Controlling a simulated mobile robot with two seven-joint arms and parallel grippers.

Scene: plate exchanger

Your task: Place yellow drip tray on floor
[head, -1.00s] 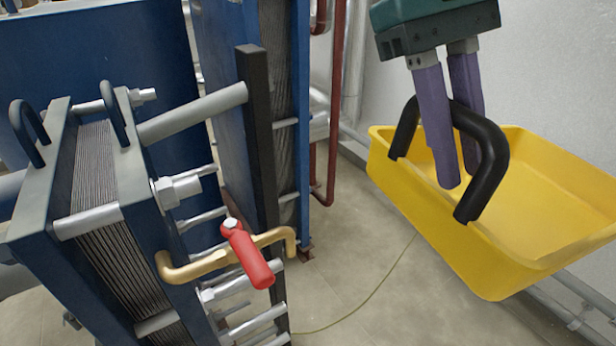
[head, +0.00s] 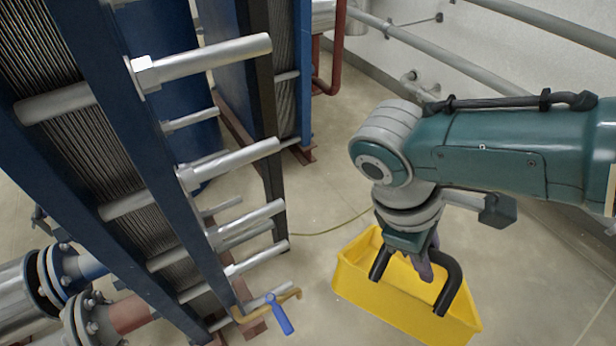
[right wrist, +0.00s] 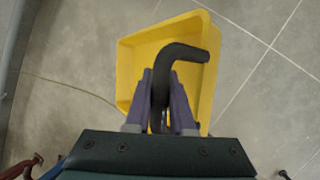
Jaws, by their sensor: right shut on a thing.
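The yellow drip tray (head: 375,297) is at the lower right of the head view, low over the pale floor beside the plate exchanger. It has a black handle (head: 450,283). My right gripper (head: 426,268) reaches down to it and is shut on the handle. The right wrist view shows the purple fingers (right wrist: 161,103) on both sides of the black handle, with the yellow tray (right wrist: 143,52) below. I cannot tell whether the tray's underside touches the floor. My left gripper is not in view.
The blue plate exchanger (head: 105,110) with steel tie bars fills the left. A blue-handled valve (head: 281,314) sticks out near the tray's left side. Grey pipes (head: 440,55) run along the wall. Tiled floor (head: 330,222) is clear around the tray, except for a thin cable.

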